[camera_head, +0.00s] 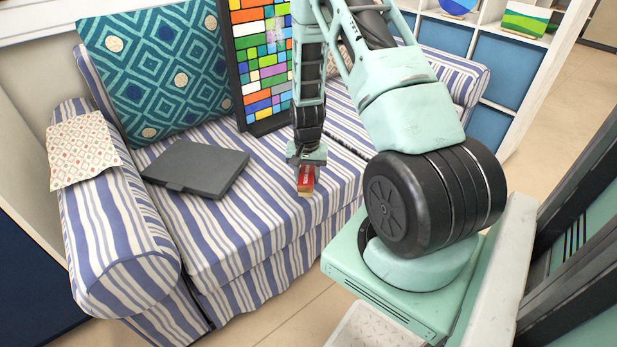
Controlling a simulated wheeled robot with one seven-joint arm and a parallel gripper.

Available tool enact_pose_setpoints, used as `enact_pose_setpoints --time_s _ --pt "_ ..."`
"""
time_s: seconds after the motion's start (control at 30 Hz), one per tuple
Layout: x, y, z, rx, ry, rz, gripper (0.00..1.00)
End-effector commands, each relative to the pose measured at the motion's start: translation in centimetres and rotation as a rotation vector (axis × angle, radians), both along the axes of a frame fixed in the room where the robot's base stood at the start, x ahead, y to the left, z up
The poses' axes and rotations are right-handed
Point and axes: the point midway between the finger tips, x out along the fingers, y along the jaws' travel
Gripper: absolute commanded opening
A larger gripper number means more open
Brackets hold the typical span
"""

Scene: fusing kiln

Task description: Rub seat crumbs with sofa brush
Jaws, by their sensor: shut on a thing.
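The striped sofa seat (235,212) fills the middle of the view, in blue and white. My gripper (306,166) points down over the front part of the seat and is shut on a small red and tan thing, which looks like the sofa brush (306,184). The lower end of the brush is at or just above the seat; I cannot tell whether it touches. I cannot make out any crumbs on the stripes. My arm hides part of the seat behind and right of the gripper.
A dark grey flat case (195,167) lies on the seat to the left. A teal patterned cushion (160,70) and a colourful mosaic panel (262,60) lean at the back. A patterned cloth (85,150) drapes the left armrest (115,235). Shelving (480,45) stands behind right.

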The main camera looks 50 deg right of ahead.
Motion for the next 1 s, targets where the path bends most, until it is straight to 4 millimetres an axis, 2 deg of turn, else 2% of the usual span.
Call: enact_pose_setpoints --time_s 0.03,0.43,1.0 --pt "0.2 0.0 0.9 0.000 -0.001 0.001 0.04" --pt "0.9 0.0 4.4 0.000 -0.001 0.007 0.04" --pt "1.0 0.0 4.7 0.000 -0.001 0.007 0.04"
